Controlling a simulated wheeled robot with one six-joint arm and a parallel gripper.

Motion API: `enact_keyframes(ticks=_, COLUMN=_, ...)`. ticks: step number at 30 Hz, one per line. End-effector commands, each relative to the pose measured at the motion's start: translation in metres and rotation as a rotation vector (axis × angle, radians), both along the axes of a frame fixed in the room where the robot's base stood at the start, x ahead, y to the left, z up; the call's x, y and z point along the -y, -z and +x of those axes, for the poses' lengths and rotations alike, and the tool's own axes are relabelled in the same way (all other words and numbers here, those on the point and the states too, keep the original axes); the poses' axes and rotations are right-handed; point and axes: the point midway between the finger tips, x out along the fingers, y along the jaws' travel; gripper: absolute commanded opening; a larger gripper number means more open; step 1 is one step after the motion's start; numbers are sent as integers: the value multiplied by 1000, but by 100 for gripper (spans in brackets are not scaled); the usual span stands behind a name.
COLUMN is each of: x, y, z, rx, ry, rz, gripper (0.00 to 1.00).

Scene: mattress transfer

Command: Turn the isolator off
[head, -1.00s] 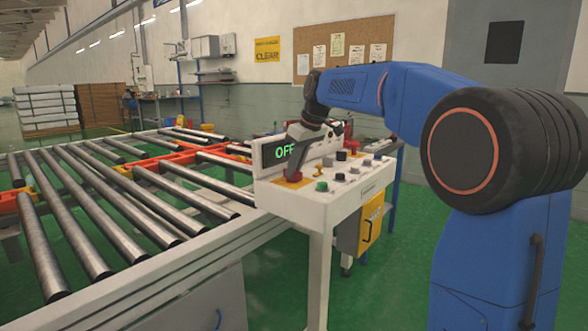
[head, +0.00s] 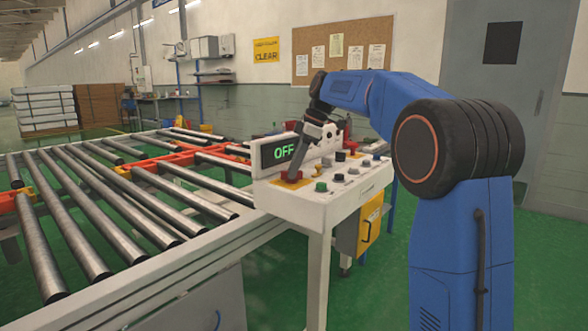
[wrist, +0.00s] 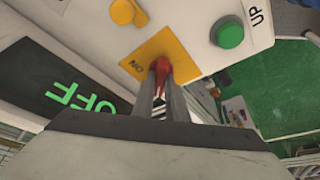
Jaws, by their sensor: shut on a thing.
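The isolator is a red handle (wrist: 161,68) on a yellow plate (wrist: 140,58) marked ON, in the upper middle of the wrist view. My gripper (wrist: 161,82) is shut on the red handle, with one finger on each side of it. In the head view my gripper (head: 293,174) reaches down to the red isolator on the left part of the white control panel (head: 315,207). A dark display (head: 270,154) behind it reads OFF in green letters. The fingers hide part of the handle and plate.
A green button (wrist: 229,32) marked UP and a yellow knob (wrist: 122,11) sit near the isolator. Other buttons cover the panel's right side. A roller conveyor (head: 110,215) stands to the left. Green floor (head: 380,270) is open at the right.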

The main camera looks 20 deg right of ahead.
Motion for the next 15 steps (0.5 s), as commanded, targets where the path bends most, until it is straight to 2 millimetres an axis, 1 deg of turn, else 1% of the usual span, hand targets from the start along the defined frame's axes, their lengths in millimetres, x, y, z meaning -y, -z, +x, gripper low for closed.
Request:
enact_keyframes(ticks=6, x=0, y=0, z=0, rx=1, ry=-37, rz=0, gripper=0)
enact_keyframes(ticks=15, x=1, y=-1, z=1, rx=2, ry=-44, rz=0, gripper=0)
